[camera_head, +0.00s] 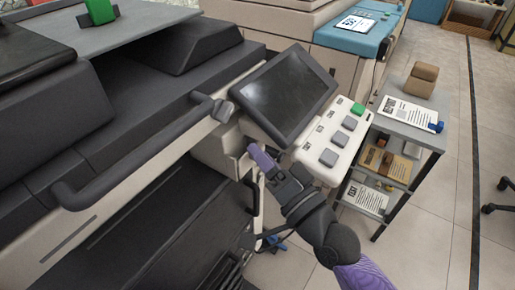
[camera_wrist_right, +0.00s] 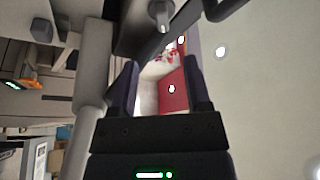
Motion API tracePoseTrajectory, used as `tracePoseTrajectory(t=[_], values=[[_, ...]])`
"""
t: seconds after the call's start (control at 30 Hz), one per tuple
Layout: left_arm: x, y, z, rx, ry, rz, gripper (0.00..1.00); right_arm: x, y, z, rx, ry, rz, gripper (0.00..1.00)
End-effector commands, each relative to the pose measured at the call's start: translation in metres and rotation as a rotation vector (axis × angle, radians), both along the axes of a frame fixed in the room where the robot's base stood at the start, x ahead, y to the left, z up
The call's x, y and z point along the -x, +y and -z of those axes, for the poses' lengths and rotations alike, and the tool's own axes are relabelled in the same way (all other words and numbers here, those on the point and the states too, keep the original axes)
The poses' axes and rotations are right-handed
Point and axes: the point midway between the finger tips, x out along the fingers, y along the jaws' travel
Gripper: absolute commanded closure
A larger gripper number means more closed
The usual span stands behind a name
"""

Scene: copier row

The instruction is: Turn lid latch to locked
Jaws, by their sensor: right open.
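A small grey latch knob (camera_head: 222,110) sits on the copier's pale front edge, beside the right end of the dark lid handle bar (camera_head: 135,155). What seems to be the same knob (camera_wrist_right: 160,12) shows at the top of the right wrist view, beyond my fingertips. My right gripper (camera_head: 258,158) is below and to the right of the knob in the head view, apart from it. In the right wrist view its two fingers (camera_wrist_right: 163,75) are spread with nothing between them. I cannot read the latch's lock position. My left gripper is out of view.
A tilted screen (camera_head: 285,95) and a pale button panel (camera_head: 330,145) stand close to the right of the knob. A grey shelf cart (camera_head: 405,125) with papers is further right. The tiled floor beyond is mostly clear.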

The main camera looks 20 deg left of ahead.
Motion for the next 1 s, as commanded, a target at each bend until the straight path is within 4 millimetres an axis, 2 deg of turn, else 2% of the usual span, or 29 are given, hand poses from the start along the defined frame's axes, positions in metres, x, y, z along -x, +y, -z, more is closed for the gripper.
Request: tracePoseTrajectory(t=[0.07, 0.23, 0.5, 0.63, 0.8, 1.0], values=[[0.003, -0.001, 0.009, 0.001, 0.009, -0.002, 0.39, 0.002, 0.001, 0.006, -0.010, 0.007, -0.003, 0.38], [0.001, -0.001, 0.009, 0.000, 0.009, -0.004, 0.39, -0.003, 0.009, -0.001, -0.009, -0.010, -0.009, 0.38], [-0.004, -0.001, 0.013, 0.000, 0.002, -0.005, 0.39, -0.037, 0.054, -0.013, -0.008, -0.010, -0.012, 0.38], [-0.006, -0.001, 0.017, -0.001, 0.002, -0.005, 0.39, -0.049, 0.069, -0.017, -0.008, -0.009, -0.011, 0.38], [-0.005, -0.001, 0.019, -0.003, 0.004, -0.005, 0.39, -0.055, 0.077, -0.020, -0.006, -0.009, -0.011, 0.38], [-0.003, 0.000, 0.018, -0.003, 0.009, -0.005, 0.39, -0.056, 0.077, -0.021, -0.005, -0.009, -0.010, 0.38]])
